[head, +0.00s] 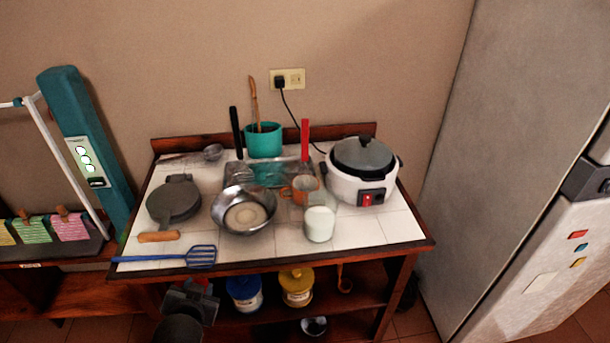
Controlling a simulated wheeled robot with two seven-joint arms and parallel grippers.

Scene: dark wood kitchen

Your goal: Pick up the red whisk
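A red upright handle (305,140) stands at the back of the tiled table, just left of the rice cooker. It is the only red utensil handle I can make out. Its lower end is at a clear tray behind an orange mug, and I cannot make out whisk wires. My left gripper (190,303) is low in the head view, in front of the table's front edge and well below and left of the red handle. It is dark and small, and its fingers cannot be told apart. My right gripper is not in view.
On the table (355,232) are a rice cooker (345,186), orange mug (300,190), glass of milk (319,225), metal bowl (222,215), grey pan (172,200), blue spatula (200,256) and teal pot (263,142). A fridge (520,130) stands right.

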